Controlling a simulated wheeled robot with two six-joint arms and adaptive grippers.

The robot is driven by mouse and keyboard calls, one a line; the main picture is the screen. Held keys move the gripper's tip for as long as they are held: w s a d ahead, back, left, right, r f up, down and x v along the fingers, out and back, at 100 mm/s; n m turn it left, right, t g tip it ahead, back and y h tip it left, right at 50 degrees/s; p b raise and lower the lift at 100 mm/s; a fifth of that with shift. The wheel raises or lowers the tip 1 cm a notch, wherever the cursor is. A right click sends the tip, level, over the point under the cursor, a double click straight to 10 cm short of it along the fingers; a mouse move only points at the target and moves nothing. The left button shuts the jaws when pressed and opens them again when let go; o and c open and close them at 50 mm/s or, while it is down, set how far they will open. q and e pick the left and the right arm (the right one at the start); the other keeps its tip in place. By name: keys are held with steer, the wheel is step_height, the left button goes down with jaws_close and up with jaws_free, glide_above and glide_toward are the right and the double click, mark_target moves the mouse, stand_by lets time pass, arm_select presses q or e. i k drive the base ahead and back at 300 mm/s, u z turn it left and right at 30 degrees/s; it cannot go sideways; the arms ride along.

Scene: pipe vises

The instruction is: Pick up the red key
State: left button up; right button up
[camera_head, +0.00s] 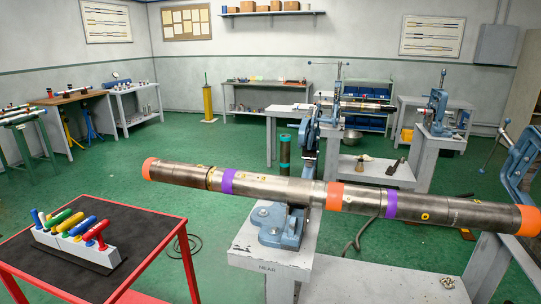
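The red key (97,230) sits in a white rack (98,254) at the right end of a row of coloured keys. Its cylindrical handle leans up and to the right, and its lower part is hidden in the rack. The rack stands on the black top of a red-framed table (150,221) at the lower left. Neither of my grippers is in view.
Blue, green and yellow keys (70,222) stand close beside the red one. A long pipe (270,187) with orange and purple bands lies in a blue vise (277,229) on a grey stand, partly reaching toward the red table. The black top around the rack is clear.

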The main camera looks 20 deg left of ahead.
mark_target(96, 231)
steer(key=u, duration=0.7)
steer(key=i, duration=1.2)
steer(key=u, duration=0.5)
